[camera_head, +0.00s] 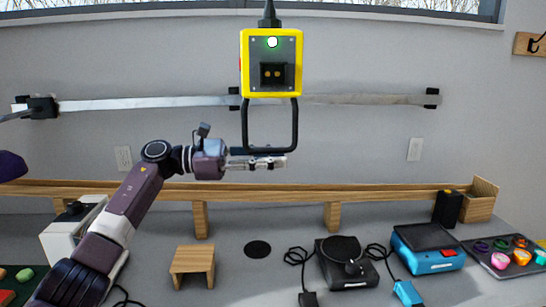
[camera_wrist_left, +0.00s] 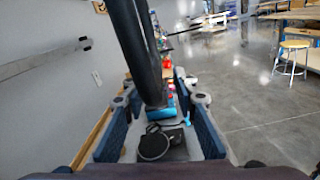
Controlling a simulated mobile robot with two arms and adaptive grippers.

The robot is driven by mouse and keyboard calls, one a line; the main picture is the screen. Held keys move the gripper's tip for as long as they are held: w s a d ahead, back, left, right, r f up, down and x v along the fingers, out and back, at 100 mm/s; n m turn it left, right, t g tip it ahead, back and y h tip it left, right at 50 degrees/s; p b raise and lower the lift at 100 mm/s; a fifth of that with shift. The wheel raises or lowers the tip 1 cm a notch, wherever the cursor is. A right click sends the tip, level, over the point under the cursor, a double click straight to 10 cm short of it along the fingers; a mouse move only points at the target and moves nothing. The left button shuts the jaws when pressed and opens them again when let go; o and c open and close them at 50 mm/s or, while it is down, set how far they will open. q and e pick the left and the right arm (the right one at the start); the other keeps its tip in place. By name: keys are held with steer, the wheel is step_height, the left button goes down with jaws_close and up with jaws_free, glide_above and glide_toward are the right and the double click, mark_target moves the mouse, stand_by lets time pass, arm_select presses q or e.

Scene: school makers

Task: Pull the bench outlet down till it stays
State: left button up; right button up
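The bench outlet (camera_head: 290,37) is a yellow box with a dark grey face, a lit green light and a black socket. It hangs from a black cord at the top centre of the head view. A black loop handle (camera_head: 296,125) hangs below it. My left gripper (camera_head: 284,162) is level with the handle's bottom bar, its fingers pointing right. In the left wrist view, the handle's dark bars (camera_wrist_left: 140,50) pass between the blue finger pads of the gripper (camera_wrist_left: 160,112). The pads are wide apart, with gaps beside the bars. My right gripper is not in view.
Below are a wooden rail shelf (camera_head: 390,192), a small wooden stand (camera_head: 193,262), a black device (camera_head: 345,262), a blue device (camera_head: 428,248) and a tray of coloured items (camera_head: 478,262). A metal strip (camera_head: 150,103) runs along the wall behind. Air around the outlet is clear.

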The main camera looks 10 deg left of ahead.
arm_select(q)
steer(key=v, duration=1.2)
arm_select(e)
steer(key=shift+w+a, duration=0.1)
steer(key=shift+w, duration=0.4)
